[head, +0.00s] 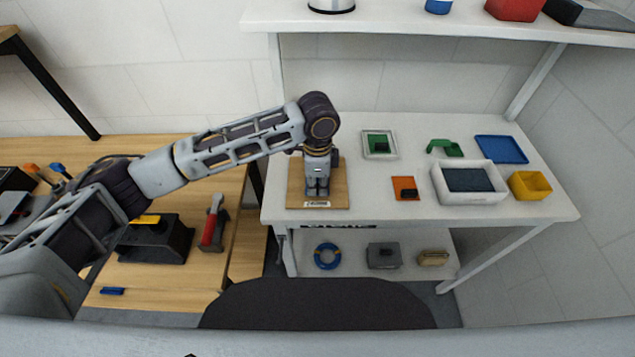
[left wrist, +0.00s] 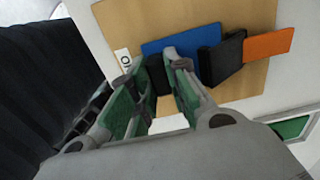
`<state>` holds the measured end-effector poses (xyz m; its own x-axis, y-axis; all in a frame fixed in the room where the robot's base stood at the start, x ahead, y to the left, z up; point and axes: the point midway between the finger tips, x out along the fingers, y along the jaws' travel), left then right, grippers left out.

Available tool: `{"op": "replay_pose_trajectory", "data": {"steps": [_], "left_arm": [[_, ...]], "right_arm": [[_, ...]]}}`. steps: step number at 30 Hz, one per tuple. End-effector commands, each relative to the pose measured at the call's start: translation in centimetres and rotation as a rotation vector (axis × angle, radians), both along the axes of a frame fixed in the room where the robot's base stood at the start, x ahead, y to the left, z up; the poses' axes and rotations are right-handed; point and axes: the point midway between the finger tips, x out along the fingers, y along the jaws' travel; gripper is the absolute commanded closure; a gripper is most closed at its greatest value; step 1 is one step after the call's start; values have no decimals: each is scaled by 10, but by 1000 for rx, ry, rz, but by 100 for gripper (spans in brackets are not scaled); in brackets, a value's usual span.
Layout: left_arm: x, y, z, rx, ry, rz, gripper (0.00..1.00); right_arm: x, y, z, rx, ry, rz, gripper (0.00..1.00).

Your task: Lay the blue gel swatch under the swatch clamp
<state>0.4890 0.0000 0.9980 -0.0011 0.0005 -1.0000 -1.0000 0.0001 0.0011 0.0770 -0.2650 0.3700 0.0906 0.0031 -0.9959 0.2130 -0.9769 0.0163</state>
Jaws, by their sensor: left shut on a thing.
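My left gripper (head: 317,188) is over the wooden board (head: 336,166) on the white bench. It also shows in the left wrist view (left wrist: 160,72), closed on the black tab (left wrist: 156,76) of the blue gel swatch (left wrist: 182,40). The blue swatch is low over the board; I cannot tell if it touches. A black block (left wrist: 222,57) with an orange bar (left wrist: 268,45), seemingly the swatch clamp, is beside the swatch's far end. Whether the swatch reaches under it is unclear. My right gripper is not in view.
An orange swatch (head: 405,194), a framed green swatch (head: 379,155), a green item (head: 444,147), a white tub (head: 470,196), a yellow bin (head: 530,185) and a blue tray (head: 502,149) stand to the right. A shelf (head: 440,24) hangs above.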

Motion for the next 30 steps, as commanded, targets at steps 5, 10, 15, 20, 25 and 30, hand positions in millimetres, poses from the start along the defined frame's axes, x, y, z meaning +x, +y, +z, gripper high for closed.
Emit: {"op": "replay_pose_trajectory", "data": {"steps": [5,10,15,20,25,30], "left_arm": [[0,0,0,-1,-1,0,99],[0,0,-1,0,-1,0,99],[0,0,-3,0,-1,0,75],[0,0,-2,0,-1,0,61],[0,0,-2,0,-1,0,61],[0,0,-2,-1,-1,0,61]], "right_arm": [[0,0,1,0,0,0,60],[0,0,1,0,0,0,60],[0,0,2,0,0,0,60],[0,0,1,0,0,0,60],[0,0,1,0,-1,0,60],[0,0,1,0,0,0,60]]}}
